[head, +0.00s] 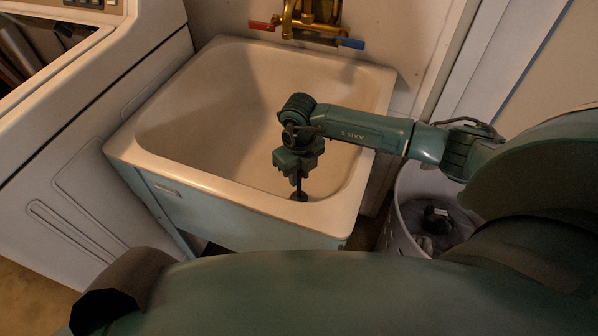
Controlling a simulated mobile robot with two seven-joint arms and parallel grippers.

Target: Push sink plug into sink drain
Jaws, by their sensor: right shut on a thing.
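The white utility sink (190,120) stands in the middle of the head view. My right arm reaches over it from the right. My right gripper (299,187) points down inside the basin, near its front right side, and is shut on a small dark thing, apparently the sink plug (299,196). Most of the plug is hidden by the gripper or too dark to make out. I cannot see the sink drain. I cannot tell whether the plug touches the basin floor. My left gripper does not show.
A brass faucet (309,20) with a red and a blue handle is on the wall behind the sink. A white machine (90,130) stands at the left. A light basket (400,215) with dark contents stands right of the sink. The left part of the basin is empty.

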